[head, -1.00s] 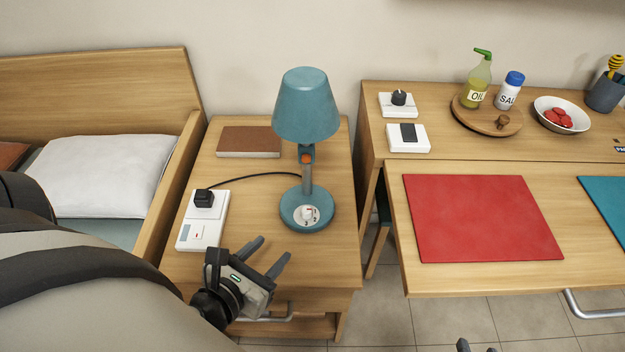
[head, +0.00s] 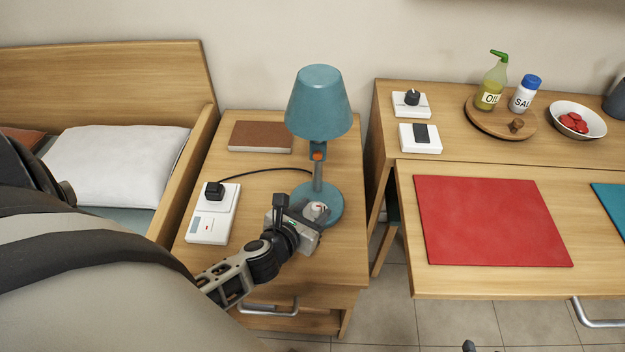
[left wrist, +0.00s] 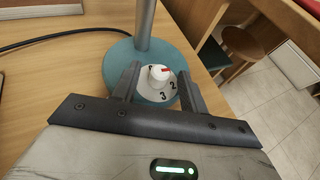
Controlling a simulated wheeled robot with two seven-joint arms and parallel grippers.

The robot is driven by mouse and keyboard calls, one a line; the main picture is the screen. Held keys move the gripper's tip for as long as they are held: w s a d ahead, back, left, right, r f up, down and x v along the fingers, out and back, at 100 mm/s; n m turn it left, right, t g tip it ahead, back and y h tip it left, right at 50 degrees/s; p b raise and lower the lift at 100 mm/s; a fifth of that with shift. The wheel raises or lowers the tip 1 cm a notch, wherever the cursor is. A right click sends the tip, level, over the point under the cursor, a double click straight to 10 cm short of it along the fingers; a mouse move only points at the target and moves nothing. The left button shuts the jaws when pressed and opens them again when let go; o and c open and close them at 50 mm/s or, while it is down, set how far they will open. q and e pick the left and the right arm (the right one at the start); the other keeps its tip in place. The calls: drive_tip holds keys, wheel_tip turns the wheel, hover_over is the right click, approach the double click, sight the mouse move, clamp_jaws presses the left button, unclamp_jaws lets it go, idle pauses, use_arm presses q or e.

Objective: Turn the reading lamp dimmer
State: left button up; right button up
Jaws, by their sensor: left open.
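The teal reading lamp (head: 319,105) stands on the bedside table. Its round base (head: 330,217) carries a white dimmer knob (head: 315,209) with a red mark on a pale numbered dial. In the left wrist view the knob (left wrist: 158,75) sits between my two fingers, with gaps at both sides; 2 and 3 show on the dial. My left gripper (head: 303,208) is open at the near side of the base, its fingers (left wrist: 158,84) on either side of the knob. A dark tip of my right gripper (head: 469,346) barely shows at the bottom edge.
A brown book (head: 260,137) lies behind. The bed is at left. A desk with a red mat (head: 490,220) stands at right, across a gap.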

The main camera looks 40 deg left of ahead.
use_arm(q)
drive_tip(key=shift+w+f, duration=0.15)
drive_tip(key=shift+w, duration=0.15)
clamp_jaws()
